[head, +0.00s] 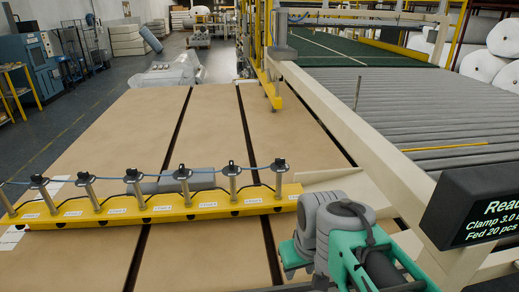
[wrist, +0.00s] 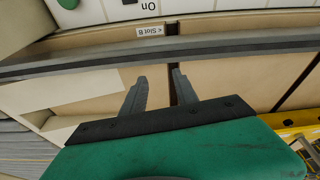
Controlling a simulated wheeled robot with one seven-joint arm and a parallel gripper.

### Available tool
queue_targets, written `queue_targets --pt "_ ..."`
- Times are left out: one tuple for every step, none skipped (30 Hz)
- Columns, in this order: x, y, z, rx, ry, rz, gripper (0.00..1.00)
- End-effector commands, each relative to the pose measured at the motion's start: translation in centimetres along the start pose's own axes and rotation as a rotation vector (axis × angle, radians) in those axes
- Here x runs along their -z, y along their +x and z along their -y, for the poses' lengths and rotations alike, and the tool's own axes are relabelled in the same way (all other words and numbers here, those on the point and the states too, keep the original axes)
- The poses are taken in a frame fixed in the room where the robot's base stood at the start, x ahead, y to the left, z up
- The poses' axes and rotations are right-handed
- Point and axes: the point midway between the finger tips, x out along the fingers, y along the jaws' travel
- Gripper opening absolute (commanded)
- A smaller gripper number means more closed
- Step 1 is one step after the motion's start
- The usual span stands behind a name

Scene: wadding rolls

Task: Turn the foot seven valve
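A yellow bar (head: 160,211) lies across the tan panels in the head view. It carries a row of several upright metal cylinders with dark caps, such as the rightmost cylinder (head: 279,184). Small white labels sit on the bar, too small to read, so I cannot tell which is foot seven. A blue line runs along the caps. My gripper (wrist: 159,76) is open and empty in the wrist view, its two dark fingers apart. The yellow bar shows partly at the lower right there, away from the fingers. The head view does not show my fingers.
Beyond the fingers are a grey rail (wrist: 220,48), a "Slot B" label (wrist: 150,31) and a white panel with a green button (wrist: 68,3). A cream beam (head: 345,125) and grey rollers (head: 400,100) stand right. A black display (head: 480,207) is at the right edge.

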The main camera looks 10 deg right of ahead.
Motion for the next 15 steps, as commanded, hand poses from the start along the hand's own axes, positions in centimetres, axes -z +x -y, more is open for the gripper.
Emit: queue_targets --pt "2.9 -2.9 -0.4 0.002 -0.076 0.013 0.35" --pt "4.6 -4.2 -0.5 0.005 -0.137 0.025 0.35" --pt "7.2 -6.0 -0.8 0.011 -0.226 0.040 0.35" --pt "9.2 -7.3 -1.0 0.016 -0.301 0.053 0.35" --pt "11.2 -8.6 -1.2 0.023 -0.377 0.065 0.35" --pt "13.9 -10.0 -1.5 0.033 -0.481 0.082 0.35" --pt "15.9 -10.9 -1.7 0.042 -0.559 0.095 0.35" --pt "17.8 -11.7 -2.0 0.053 -0.636 0.107 0.35" --pt "20.2 -12.7 -2.3 0.067 -0.739 0.121 0.35" --pt "21.9 -13.3 -2.5 0.079 -0.815 0.131 0.35" --pt "23.6 -13.8 -2.8 0.092 -0.890 0.141 0.35" --pt "25.5 -14.3 -3.1 0.111 -0.987 0.153 0.35" --pt "26.8 -14.5 -3.3 0.124 -1.056 0.160 0.35" --pt "28.0 -14.7 -3.5 0.138 -1.120 0.166 0.35" --pt "29.2 -14.8 -3.7 0.155 -1.198 0.173 0.35"
